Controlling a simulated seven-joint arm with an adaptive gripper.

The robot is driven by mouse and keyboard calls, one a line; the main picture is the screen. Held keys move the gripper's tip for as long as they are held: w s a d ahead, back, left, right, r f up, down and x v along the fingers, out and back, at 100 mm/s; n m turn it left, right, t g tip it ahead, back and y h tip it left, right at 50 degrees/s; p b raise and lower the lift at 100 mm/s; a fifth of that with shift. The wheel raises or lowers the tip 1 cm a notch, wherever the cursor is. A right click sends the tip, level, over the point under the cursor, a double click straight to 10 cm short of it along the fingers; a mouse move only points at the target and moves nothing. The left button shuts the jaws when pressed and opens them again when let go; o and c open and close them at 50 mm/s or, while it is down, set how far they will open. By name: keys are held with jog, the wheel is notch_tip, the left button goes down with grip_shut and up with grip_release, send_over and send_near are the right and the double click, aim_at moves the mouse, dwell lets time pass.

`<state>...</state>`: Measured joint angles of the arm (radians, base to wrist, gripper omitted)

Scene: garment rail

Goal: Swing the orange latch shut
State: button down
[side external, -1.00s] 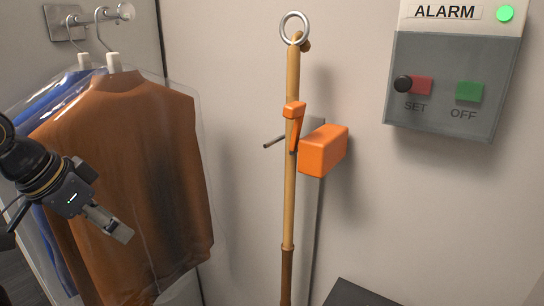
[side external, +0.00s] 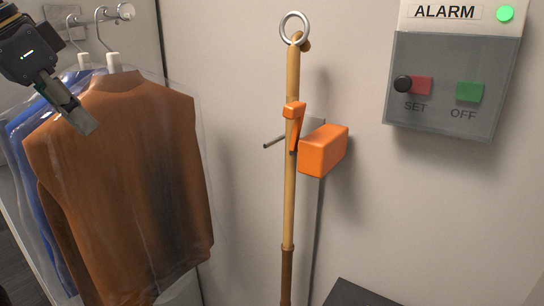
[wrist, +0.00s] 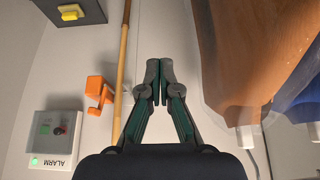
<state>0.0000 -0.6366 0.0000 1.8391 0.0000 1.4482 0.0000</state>
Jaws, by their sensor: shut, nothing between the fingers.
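The orange latch (side external: 294,125) is a narrow hooked piece at the wooden pole, beside an orange block (side external: 323,150) on the wall. In the wrist view the latch (wrist: 96,90) shows left of the pole. I cannot tell how far it stands from its closed position. My gripper (side external: 86,124) is shut and empty, in front of the brown garment, well left of the latch. In the wrist view my gripper (wrist: 159,72) has its fingertips together, to the right of the pole and touching nothing visible.
The wooden pole (side external: 288,205) hangs from a metal ring (side external: 294,28). Bagged brown (side external: 130,160) and blue garments hang at left on a rail. An alarm box (side external: 440,100) with a green light is at right. The wall between garments and pole is clear.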

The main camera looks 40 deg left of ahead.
jog(key=w+d+m+g+y, duration=0.15)
jog(key=w+m+y, duration=0.3)
jog(key=w, duration=0.55)
jog(key=w+d+r+m+t+y, duration=0.2)
jog(key=w+d+m+y, duration=0.1)
jog(key=w+d+y, duration=0.45)
jog(key=s+d+f+m+t+y, duration=0.2)
jog(key=d+t, duration=0.6)
jog(key=d, duration=1.7)
jog(key=shift+m+h, duration=0.3)
jog(key=shift+m, duration=0.25)
jog(key=f, duration=0.4)
jog(key=shift+w+f, duration=0.25)
jog(key=shift+w, duration=0.05)
